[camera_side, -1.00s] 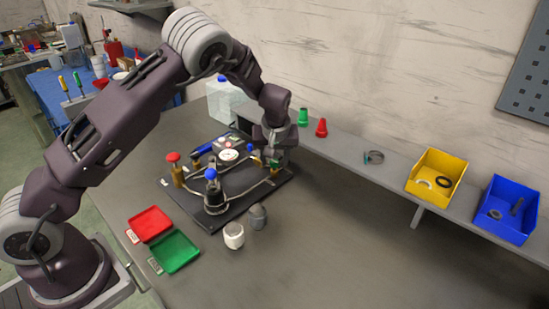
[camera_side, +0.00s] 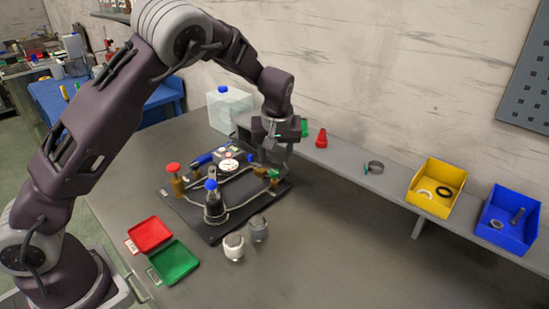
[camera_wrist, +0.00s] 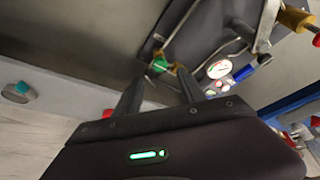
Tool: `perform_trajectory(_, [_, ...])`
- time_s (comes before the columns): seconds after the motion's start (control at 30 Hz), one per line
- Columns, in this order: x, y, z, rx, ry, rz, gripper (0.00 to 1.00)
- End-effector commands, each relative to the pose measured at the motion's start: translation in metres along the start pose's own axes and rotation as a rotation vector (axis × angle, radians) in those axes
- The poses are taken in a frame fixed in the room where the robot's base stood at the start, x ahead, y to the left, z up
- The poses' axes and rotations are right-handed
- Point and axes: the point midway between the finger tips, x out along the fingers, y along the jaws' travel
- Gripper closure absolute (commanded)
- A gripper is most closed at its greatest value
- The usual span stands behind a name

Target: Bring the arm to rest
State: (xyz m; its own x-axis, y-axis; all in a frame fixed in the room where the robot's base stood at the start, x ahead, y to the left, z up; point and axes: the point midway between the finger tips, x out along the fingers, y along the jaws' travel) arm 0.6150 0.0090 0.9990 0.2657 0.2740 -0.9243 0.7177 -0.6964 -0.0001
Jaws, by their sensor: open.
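My gripper (camera_side: 276,152) hangs above the right back part of a black board with pipework (camera_side: 232,228). Its fingers (camera_wrist: 160,88) are apart with nothing between them in the wrist view. A green-topped brass fitting (camera_side: 274,174) is on the board just below the gripper; it also shows beyond the fingertips in the wrist view (camera_wrist: 160,66). The board also carries a red knob (camera_side: 173,168), a blue knob (camera_side: 211,185) and a round white gauge (camera_side: 229,165), which shows again in the wrist view (camera_wrist: 219,69).
Red (camera_side: 150,234) and green (camera_side: 174,262) trays lie front left. A shelf along the wall holds green (camera_side: 304,127) and red (camera_side: 321,138) cones, a ring, and yellow (camera_side: 429,200) and blue (camera_side: 500,236) bins.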

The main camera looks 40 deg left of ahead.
Motion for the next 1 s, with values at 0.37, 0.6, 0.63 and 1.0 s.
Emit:
perform_trajectory(0.37, [-0.194,-0.093,0.073,0.248,-0.135,0.309,0.52])
perform_trajectory(0.6, [-0.26,-0.188,0.174,0.606,0.018,0.379,0.52])
perform_trajectory(0.63, [-0.261,-0.196,0.183,0.636,0.038,0.373,0.52])
perform_trajectory(1.0, [-0.257,-0.219,0.208,0.728,0.095,0.34,0.52])
